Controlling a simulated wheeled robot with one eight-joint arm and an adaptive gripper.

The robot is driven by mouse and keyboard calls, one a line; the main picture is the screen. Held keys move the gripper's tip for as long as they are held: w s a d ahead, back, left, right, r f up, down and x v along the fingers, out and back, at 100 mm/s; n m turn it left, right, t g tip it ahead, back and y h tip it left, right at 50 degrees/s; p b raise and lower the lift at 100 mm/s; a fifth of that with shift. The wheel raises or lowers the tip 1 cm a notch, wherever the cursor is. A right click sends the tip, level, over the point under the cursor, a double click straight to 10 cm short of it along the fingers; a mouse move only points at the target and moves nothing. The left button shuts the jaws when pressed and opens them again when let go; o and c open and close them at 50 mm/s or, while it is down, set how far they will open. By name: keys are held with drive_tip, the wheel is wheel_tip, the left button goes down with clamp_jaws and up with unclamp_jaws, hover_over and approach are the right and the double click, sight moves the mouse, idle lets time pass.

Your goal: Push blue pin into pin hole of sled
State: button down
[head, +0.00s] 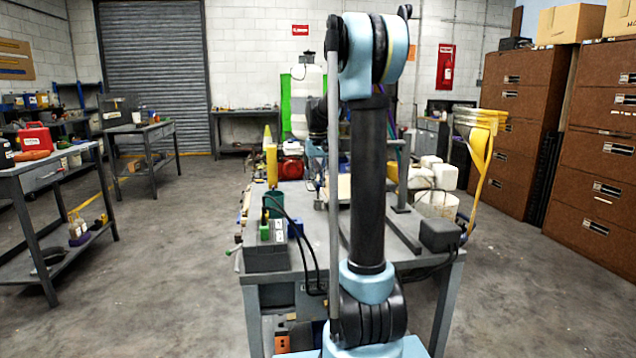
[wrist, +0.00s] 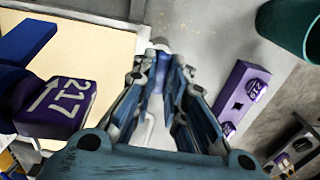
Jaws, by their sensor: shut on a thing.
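My gripper (wrist: 162,58) points away from the camera in the wrist view, its two fingers close together. It is shut on a narrow bluish piece (wrist: 159,75), seemingly the blue pin; the fingers hide most of it. A dark purple-blue block (wrist: 66,100) with a white arrow and "217" lies left of the fingers, apart from them. A long purple block (wrist: 238,102) with a dark square hole and a round numbered label lies to the right. I cannot tell which block is the sled or where its pin hole is.
A cream board (wrist: 105,50) lies left of the gripper on the grey bench top (head: 300,225). A teal cup (wrist: 290,25) stands at the upper right in the wrist view. Jugs (head: 437,190) and a yellow funnel-like item (head: 480,125) are at the right.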

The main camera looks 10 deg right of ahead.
drive_tip(key=shift+f, duration=0.4)
idle(3.0)
drive_tip(key=shift+r, duration=0.35)
idle(0.3)
drive_tip(key=c, duration=1.2)
unclamp_jaws()
drive_tip(key=shift+r, duration=3.5)
drive_tip(key=shift+a, duration=0.15)
